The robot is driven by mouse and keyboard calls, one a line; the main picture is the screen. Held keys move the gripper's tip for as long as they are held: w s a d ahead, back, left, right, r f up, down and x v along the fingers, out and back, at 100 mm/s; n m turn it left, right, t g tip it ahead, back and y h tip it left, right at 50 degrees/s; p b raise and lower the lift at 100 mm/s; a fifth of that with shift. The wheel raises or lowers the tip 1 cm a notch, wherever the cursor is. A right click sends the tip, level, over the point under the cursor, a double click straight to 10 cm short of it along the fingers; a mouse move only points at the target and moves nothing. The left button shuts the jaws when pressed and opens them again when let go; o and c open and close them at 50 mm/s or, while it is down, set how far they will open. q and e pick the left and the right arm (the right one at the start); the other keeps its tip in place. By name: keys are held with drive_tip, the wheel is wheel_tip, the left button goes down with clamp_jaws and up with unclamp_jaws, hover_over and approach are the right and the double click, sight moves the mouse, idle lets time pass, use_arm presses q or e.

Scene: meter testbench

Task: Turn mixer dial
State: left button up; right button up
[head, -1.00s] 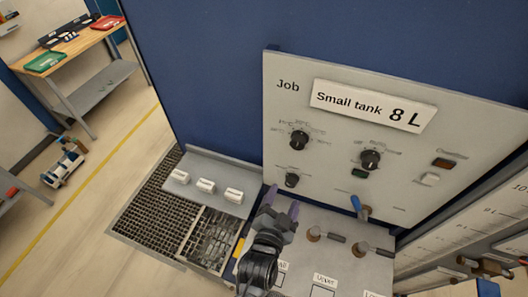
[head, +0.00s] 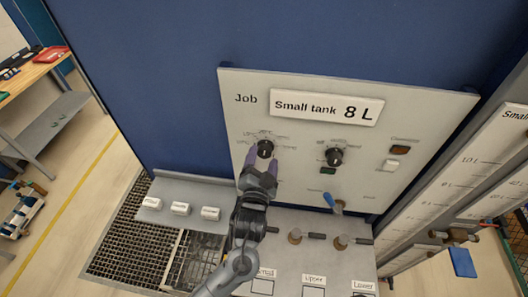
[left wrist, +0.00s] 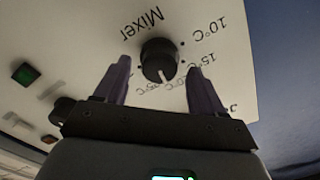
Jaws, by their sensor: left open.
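The mixer dial (head: 265,149) is a black round knob at the upper left of the grey control panel (head: 350,210). In the left wrist view the dial (left wrist: 159,58) has a white pointer mark and sits beside the upside-down word "Mixer", with temperature labels around it. The pointer faces the lower edge of that view. My left gripper (head: 264,156) is open, with one finger on each side of the dial. In the left wrist view gaps show between the dial and both fingers of the gripper (left wrist: 159,72). My right gripper is not in view.
A second black dial (head: 335,156) and a green indicator (head: 328,170) are to the right. My left gripper hides part of the panel's lower left.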

use_arm(q)
drive_tip(key=shift+w+d, duration=0.2)
drive_tip(key=shift+w, duration=0.95)
drive_tip(key=c, duration=1.1)
drive_tip(key=shift+o, duration=0.2)
drive_tip(key=shift+n, duration=0.8)
drive_tip(key=o, duration=1.1)
drive_tip(key=shift+c, duration=0.2)
drive_tip(key=s+a+b, duration=0.1)
drive_tip(key=s+b, duration=0.1)
drive_tip(key=s, duration=0.8)
drive_tip(key=shift+s+a, duration=0.35)
drive_tip(key=shift+f, duration=0.1)
